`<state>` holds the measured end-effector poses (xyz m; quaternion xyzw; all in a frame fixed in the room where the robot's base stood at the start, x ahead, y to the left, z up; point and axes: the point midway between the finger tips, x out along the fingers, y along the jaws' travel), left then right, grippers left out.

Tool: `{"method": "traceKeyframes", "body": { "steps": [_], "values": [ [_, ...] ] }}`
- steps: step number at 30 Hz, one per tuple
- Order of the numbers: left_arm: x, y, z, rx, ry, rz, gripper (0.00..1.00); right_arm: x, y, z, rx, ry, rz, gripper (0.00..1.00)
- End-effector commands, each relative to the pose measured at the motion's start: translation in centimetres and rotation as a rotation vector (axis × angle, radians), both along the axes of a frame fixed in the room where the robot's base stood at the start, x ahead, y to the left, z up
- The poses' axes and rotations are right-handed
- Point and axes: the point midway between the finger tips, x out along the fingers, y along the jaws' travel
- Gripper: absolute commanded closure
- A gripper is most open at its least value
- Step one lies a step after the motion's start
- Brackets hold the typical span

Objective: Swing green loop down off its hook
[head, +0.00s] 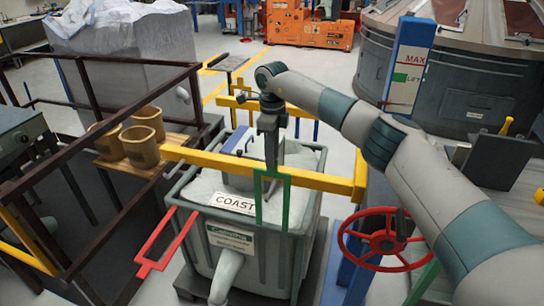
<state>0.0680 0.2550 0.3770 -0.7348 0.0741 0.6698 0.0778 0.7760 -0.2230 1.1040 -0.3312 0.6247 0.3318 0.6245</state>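The green loop (287,200) is a narrow upright frame in front of the yellow rail (320,181), above the grey bin, in the middle of the head view. Its top bar lies about level with the rail and its two legs hang downward. My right gripper (271,166) points down from above, with its dark fingers at the loop's top bar. The fingers overlap the loop in the picture. I cannot tell whether they grip it or only stand at it. The loop's hook is not clearly visible. My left gripper is not in view.
A red loop (152,264) sticks out left of the grey bin (203,236). A red handwheel (383,239) stands on the right. Several tan buckets (139,146) stand by the dark railing (80,150).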

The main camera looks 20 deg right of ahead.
Motion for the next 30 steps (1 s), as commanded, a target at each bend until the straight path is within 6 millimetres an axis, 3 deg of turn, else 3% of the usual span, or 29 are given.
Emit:
{"method": "traceKeyframes", "body": {
  "steps": [9,18,19,22,30],
  "values": [
    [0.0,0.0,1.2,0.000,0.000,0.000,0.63,0.0,0.0,-2.6,0.000,0.001,0.000,0.72],
    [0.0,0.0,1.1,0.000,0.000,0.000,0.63,0.0,0.0,-2.9,-0.001,-0.001,0.001,0.72],
    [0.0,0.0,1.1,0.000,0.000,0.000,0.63,0.0,0.0,-2.8,-0.001,-0.001,0.001,0.74],
    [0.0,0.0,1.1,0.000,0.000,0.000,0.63,0.0,0.0,-2.8,0.000,0.000,0.000,0.98],
    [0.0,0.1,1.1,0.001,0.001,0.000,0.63,0.0,0.0,-2.8,-0.002,-0.002,0.001,1.00]
  ]
}}
